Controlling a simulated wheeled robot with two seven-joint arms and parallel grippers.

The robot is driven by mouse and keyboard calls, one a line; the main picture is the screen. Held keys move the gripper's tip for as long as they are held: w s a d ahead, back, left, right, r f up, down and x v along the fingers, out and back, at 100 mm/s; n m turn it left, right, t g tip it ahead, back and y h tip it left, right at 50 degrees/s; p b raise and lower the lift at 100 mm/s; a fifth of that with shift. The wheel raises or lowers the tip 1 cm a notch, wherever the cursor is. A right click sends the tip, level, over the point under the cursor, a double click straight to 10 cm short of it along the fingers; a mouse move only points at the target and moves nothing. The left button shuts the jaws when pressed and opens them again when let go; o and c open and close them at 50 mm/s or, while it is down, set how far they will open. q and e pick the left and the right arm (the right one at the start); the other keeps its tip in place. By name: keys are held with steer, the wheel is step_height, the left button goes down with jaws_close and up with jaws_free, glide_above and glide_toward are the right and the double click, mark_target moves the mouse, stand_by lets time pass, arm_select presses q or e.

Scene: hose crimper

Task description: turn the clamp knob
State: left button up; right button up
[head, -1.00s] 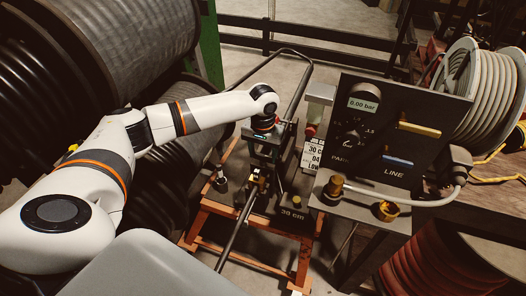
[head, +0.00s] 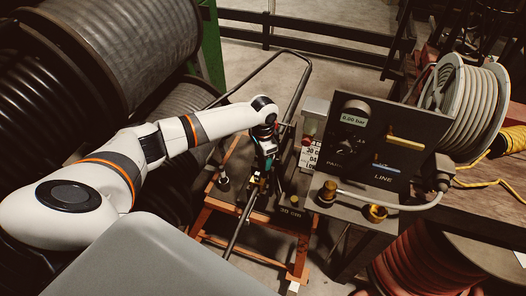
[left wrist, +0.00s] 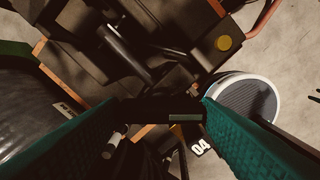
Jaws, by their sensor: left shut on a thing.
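My left gripper (head: 263,173) points down over the crimper stand. In the left wrist view, its teal finger pads close from both sides on a dark bar-like piece, which I take to be the clamp knob (left wrist: 165,112). The fingers and shadow hide much of it, and in the head view the gripper covers it. A brass fitting (head: 256,186) shows just below the fingers, beside the black hose (head: 238,228) that runs through the stand. My right gripper is not in view.
A dark control panel (head: 400,132) with a gauge stands right of the stand, with brass fittings on the ledge before it. Large black hose reels (head: 125,45) crowd the left. Bare floor shows behind.

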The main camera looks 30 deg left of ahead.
arm_select(q)
steer(key=m+p, duration=0.1)
steer(key=m, duration=0.3)
steer(key=shift+r+m, duration=0.1)
steer(key=shift+m, duration=0.2)
steer(key=m, duration=0.5)
steer(key=shift+p, duration=0.4)
steer(key=m, duration=0.6)
steer(key=m+b, duration=0.1)
steer(key=m, duration=0.4)
steer(key=shift+m, duration=0.3)
steer(key=o, duration=1)
